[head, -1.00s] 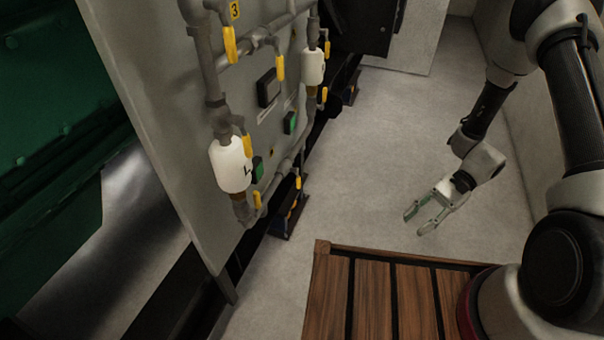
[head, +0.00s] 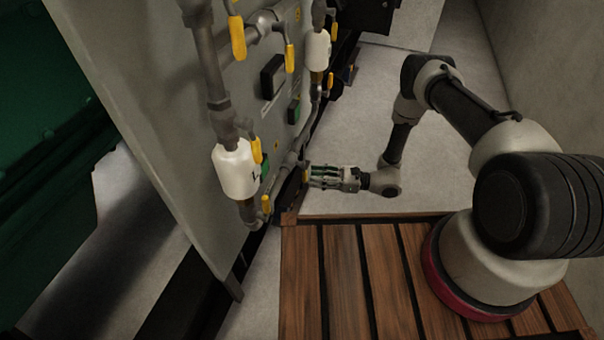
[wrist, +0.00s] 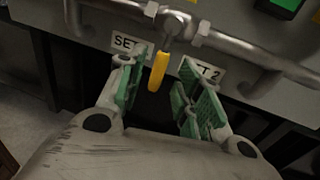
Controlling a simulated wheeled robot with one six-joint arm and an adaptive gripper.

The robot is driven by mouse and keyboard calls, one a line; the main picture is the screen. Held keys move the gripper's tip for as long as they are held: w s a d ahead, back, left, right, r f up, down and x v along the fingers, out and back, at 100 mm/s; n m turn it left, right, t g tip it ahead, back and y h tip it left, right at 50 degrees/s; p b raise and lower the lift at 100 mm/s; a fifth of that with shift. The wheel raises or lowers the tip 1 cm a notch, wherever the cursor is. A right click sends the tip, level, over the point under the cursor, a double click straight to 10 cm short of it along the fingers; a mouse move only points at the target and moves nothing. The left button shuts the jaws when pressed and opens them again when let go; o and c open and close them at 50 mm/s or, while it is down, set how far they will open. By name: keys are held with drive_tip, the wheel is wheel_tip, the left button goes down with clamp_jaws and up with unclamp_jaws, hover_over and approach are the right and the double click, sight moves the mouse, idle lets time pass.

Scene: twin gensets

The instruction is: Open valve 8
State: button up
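A small valve with a yellow lever handle (wrist: 159,70) sits on the low horizontal pipe (wrist: 235,43) in the wrist view. The handle hangs down from the pipe, slightly tilted. No number shows on it, so I cannot confirm it is valve 8. My gripper (wrist: 160,84) is open, with green-padded fingers to the left and right of the handle, apart from it. In the head view my gripper (head: 310,177) is at the low pipe on the panel's far side, with the yellow handle (head: 305,175) at its fingertips, partly hidden.
The grey panel (head: 150,110) carries more pipes, yellow handles (head: 257,150) and a white cylinder (head: 236,170). In the wrist view, SET labels (wrist: 128,43) flank the valve. A wooden slatted platform (head: 300,285) lies below. Floor right of the panel is clear.

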sight(305, 173)
drive_tip(key=shift+w+a, duration=0.2)
drive_tip(key=shift+a, duration=0.95)
drive_tip(key=shift+w+a, duration=0.15)
drive_tip(key=shift+a, duration=0.95)
clamp_jaws()
